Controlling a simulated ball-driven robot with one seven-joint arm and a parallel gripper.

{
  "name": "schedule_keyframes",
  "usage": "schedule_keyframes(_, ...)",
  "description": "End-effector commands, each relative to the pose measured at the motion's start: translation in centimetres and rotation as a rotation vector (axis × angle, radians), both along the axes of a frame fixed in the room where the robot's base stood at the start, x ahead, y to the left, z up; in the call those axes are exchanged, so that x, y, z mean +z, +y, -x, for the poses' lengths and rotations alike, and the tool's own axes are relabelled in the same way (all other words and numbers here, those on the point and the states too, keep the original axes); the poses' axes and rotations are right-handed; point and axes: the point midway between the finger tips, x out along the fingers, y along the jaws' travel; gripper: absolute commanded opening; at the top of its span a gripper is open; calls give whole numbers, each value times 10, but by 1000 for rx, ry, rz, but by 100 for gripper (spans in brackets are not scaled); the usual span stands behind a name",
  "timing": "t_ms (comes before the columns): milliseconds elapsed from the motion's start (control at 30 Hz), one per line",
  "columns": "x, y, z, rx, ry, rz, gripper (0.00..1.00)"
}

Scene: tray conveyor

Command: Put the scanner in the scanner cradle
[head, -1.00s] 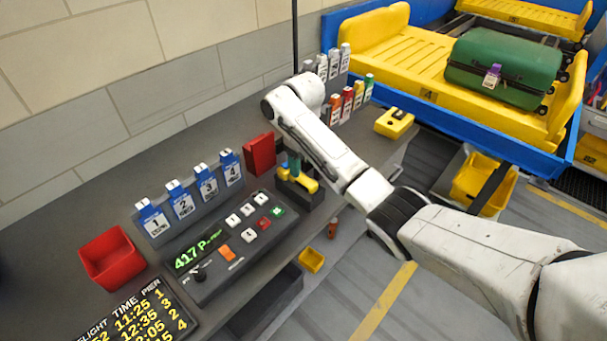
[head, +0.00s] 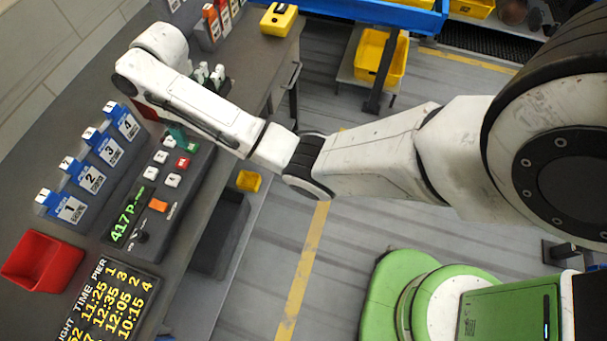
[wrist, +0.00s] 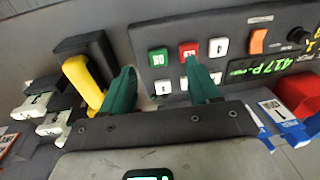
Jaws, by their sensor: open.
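My gripper (wrist: 160,68) is open, with its two green fingers apart and nothing between them, over the edge of the button panel. In the wrist view the scanner (wrist: 82,82), with a yellow handle, stands left of the left finger, close beside it. A black, boxy holder (wrist: 68,48), seemingly the scanner cradle, is around or behind it; I cannot tell how fully the scanner sits in it. In the head view my green fingertips (head: 182,137) show beside the panel, and my arm hides the scanner and cradle.
The button panel (head: 155,190) lies in front of numbered blue tag holders (head: 95,160). A red bin (head: 40,262) and a flight board (head: 108,305) are at the near left. White-topped items (wrist: 45,105) stand left of the scanner. A yellow box (head: 278,18) sits at the bench's far end.

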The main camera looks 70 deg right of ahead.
Motion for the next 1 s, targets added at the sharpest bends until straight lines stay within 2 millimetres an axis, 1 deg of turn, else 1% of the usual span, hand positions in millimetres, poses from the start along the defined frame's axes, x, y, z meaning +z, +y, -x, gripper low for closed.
schedule_keyframes(33,-18,23,17,3,-5,-23,61)
schedule_keyframes(67,-25,33,26,1,-12,-32,61)
schedule_keyframes(133,-42,54,49,-9,-21,-48,61)
schedule_keyframes(233,-62,77,89,-31,-28,-61,61)
schedule_keyframes(267,-68,82,102,-37,-27,-61,61)
schedule_keyframes(300,-74,87,119,-47,-28,-59,61)
schedule_keyframes(367,-82,93,147,-63,-27,-52,61)
schedule_keyframes(400,-86,95,166,-73,-26,-43,61)
schedule_keyframes(467,-90,96,195,-89,-23,-26,61)
schedule_keyframes(500,-91,94,214,-100,-19,-12,61)
schedule_keyframes(600,-90,86,255,-121,-16,30,61)
schedule_keyframes(700,-85,77,286,-132,-14,71,61)
schedule_keyframes(800,-81,69,305,-138,-16,100,61)
schedule_keyframes(833,-79,67,308,-140,-16,106,61)
schedule_keyframes(900,-78,65,313,-141,-17,114,61)
schedule_keyframes(1000,-77,64,315,-143,-17,117,61)
